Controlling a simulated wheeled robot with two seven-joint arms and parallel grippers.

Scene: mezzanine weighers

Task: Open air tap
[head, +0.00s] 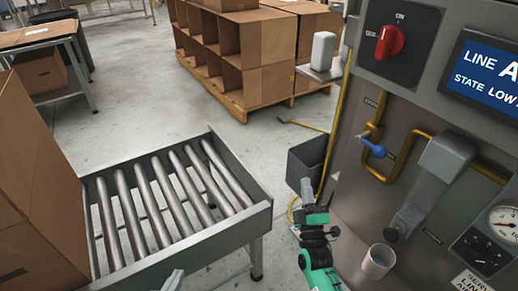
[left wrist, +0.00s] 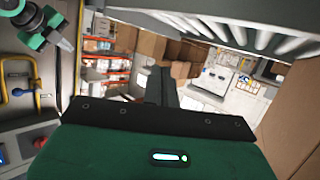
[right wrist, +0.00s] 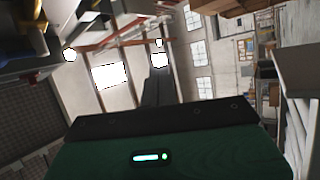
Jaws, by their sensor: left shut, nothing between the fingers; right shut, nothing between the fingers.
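The air tap has a blue lever (head: 373,147) on a yellow pipe (head: 369,167) on the grey machine panel. The lever slants down to the right; I cannot tell whether it lies along or across its pipe run. The blue lever also shows at the left edge of the left wrist view (left wrist: 20,92). My right gripper (head: 307,188) is shut and empty, left of and below the lever, clear of it. My left gripper (head: 173,281) barely shows at the bottom edge of the head view; in the left wrist view its fingers (left wrist: 160,86) are together and empty.
The panel carries a red rotary switch (head: 390,42), a screen (head: 489,75) reading "STATE LOW", a gauge (head: 503,222) and a grey device (head: 447,160). A white cup (head: 379,261) stands below. A roller conveyor (head: 262,217) and a cardboard box (head: 38,200) are left; a dark bin (head: 307,166) stands behind.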

